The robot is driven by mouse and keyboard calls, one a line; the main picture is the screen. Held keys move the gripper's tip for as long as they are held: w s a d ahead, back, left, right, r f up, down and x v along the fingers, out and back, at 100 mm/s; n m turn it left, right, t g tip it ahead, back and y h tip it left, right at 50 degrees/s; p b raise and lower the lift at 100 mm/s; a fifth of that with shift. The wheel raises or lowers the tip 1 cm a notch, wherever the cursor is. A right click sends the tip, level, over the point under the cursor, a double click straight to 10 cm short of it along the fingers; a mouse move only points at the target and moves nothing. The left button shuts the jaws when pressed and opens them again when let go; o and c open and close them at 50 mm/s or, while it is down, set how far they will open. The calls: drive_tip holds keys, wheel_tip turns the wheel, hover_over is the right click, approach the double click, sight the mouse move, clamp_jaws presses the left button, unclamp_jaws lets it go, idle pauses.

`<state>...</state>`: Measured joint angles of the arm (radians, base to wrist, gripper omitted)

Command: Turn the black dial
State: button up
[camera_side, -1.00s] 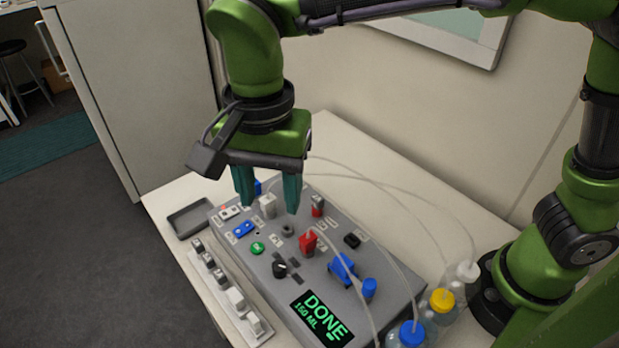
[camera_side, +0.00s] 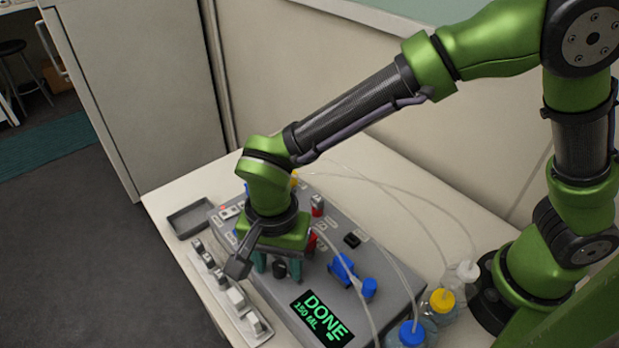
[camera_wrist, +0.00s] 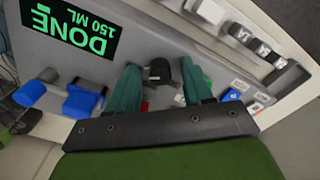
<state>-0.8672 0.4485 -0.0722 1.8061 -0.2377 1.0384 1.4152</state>
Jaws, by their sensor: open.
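The black dial (camera_side: 279,269) is on the top of the grey control panel (camera_side: 381,280). In the side view it shows between the fingertips of my gripper (camera_side: 278,274). In the wrist view the dial (camera_wrist: 160,69) stands between the two teal fingers of my gripper (camera_wrist: 160,80), nearer the left finger. The fingers are apart, with a gap on each side of the dial. I cannot tell whether the fingers touch the panel.
A lit display (camera_side: 321,317) reads "DONE 150 ML". A blue clamp (camera_side: 342,270) is right of my gripper. Thin tubes arc to capped bottles (camera_side: 440,303) at the right. A strip of switches (camera_side: 236,298) and an empty grey tray (camera_side: 190,218) lie at the left.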

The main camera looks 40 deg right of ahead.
drive_tip(key=shift+c, duration=0.5)
clamp_jaws()
